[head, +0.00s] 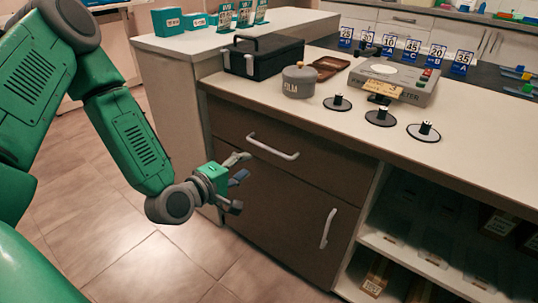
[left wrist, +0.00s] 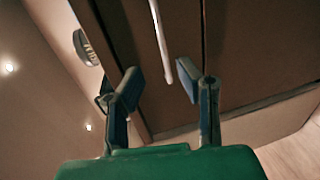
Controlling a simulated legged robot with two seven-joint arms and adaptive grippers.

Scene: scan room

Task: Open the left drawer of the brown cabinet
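The brown cabinet (head: 275,200) stands under a pale worktop. Its upper drawer (head: 225,122) looks closed, with a pale horizontal bar handle (head: 272,147). A door below has an upright handle (head: 328,230). My left gripper (head: 240,181) is open and empty, in front of the cabinet, left of and a little below the drawer handle. In the left wrist view my left gripper (left wrist: 158,84) has its fingers spread. A pale bar handle (left wrist: 160,40) lies beyond the fingertips, roughly in line with the gap, apparently not touching them. My right gripper is out of view.
On the worktop (head: 330,124) stand a black box (head: 262,62), a grey lidded pot (head: 299,80), a grey device (head: 395,78) and several small black stands. Open shelves (head: 440,240) with boxes lie right of the cabinet. Tiled floor (head: 150,255) is clear in front.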

